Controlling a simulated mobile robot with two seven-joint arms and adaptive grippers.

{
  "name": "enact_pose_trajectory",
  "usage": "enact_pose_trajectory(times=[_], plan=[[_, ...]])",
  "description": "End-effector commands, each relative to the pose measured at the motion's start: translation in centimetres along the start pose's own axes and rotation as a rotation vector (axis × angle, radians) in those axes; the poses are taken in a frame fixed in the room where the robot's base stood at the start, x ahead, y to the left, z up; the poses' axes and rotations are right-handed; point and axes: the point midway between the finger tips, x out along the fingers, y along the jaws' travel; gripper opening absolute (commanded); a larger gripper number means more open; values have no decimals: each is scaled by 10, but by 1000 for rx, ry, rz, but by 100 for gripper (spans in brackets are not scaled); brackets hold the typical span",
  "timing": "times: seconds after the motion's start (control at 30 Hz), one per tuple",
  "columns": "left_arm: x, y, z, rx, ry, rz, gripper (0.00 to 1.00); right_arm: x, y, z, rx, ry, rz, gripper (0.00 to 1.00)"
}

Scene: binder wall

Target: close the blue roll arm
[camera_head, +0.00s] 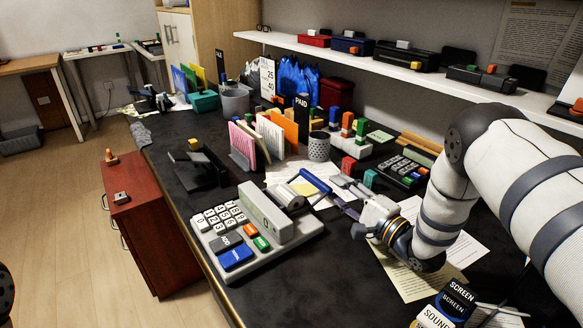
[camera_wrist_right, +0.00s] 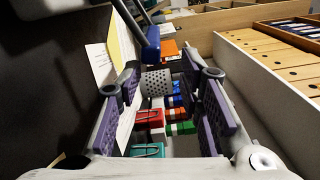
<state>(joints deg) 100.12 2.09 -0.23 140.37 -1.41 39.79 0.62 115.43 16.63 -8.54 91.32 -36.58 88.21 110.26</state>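The blue roll arm (camera_head: 316,181) is a short bar that stands raised and tilted at the right end of the grey adding machine (camera_head: 283,252), beside its roll (camera_head: 290,197). In the right wrist view, the blue bar (camera_wrist_right: 150,42) shows at the top, beyond the fingertips. My right gripper (camera_head: 343,194) is just right of the arm, with its fingers pointing towards the machine. Its fingers are spread with nothing between them, as the right wrist view shows (camera_wrist_right: 168,95). I cannot tell whether a finger touches the arm. My left gripper is not in view.
A perforated pen cup (camera_head: 319,147) and stamps (camera_head: 349,165) stand behind the right gripper. Papers (camera_head: 420,280) lie under my right arm. Coloured folders (camera_head: 250,143) stand behind the machine. A shelf (camera_head: 400,72) runs along the wall.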

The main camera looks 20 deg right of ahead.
Motion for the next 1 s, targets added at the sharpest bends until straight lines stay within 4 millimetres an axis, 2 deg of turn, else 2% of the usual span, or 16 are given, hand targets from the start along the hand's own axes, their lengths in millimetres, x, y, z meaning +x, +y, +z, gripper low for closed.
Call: enact_pose_trajectory(times=[0.17,0.4,0.53,0.83,0.87,1.0], plan=[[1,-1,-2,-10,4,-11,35,2,6,2,53,2,17,35],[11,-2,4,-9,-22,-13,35,48,10,2,49,1,19,35],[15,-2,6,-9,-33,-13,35,66,10,1,49,3,19,35],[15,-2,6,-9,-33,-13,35,73,6,1,48,4,16,35],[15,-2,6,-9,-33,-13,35,73,6,1,48,4,16,33],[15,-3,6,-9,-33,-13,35,73,6,1,48,4,16,1]])
